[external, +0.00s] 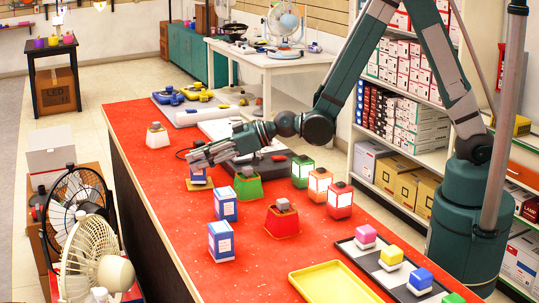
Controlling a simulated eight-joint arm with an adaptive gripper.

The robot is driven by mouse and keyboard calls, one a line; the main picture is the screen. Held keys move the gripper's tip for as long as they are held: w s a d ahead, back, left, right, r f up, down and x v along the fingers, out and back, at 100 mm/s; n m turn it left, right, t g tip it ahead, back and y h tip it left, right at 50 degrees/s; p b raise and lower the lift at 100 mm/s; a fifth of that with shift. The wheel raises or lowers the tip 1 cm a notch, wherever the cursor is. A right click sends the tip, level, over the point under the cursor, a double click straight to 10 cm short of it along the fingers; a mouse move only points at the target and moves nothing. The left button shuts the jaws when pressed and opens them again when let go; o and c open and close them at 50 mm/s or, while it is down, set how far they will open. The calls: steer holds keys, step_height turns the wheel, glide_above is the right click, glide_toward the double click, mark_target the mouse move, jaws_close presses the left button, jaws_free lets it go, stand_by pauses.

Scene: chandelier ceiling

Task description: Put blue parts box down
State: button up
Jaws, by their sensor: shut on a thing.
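My gripper (194,157) reaches in from the right over the far left part of the red table. It is shut on a small blue parts box (198,177), which shows just under the fingers. The box's top is hidden by the fingers. A flat tan piece (200,186) shows right below the box; I cannot tell whether they touch. Two other blue and white boxes stand on the red table nearer the camera, one at the middle (225,206) and one closer (221,241).
A green bin (248,188) and a red bin (282,222), each with a grey block, stand to the right of the boxes. Green, orange and red lanterns (319,186) stand beyond. A yellow tray (337,283) lies at the front. Red table top (165,205) is bare at left.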

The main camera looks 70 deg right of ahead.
steer(key=shift+f, duration=0.35)
steer(key=shift+f, duration=0.25)
steer(key=o, duration=0.9)
steer(key=shift+r, duration=0.1)
steer(key=shift+r, duration=0.1)
steer(key=shift+s+r, duration=0.1)
steer(key=p+v, duration=0.2)
steer(key=v, duration=0.9)
steer(key=shift+s+d, duration=0.25)
steer(key=shift+s, duration=0.1)
steer(key=shift+r, duration=0.15)
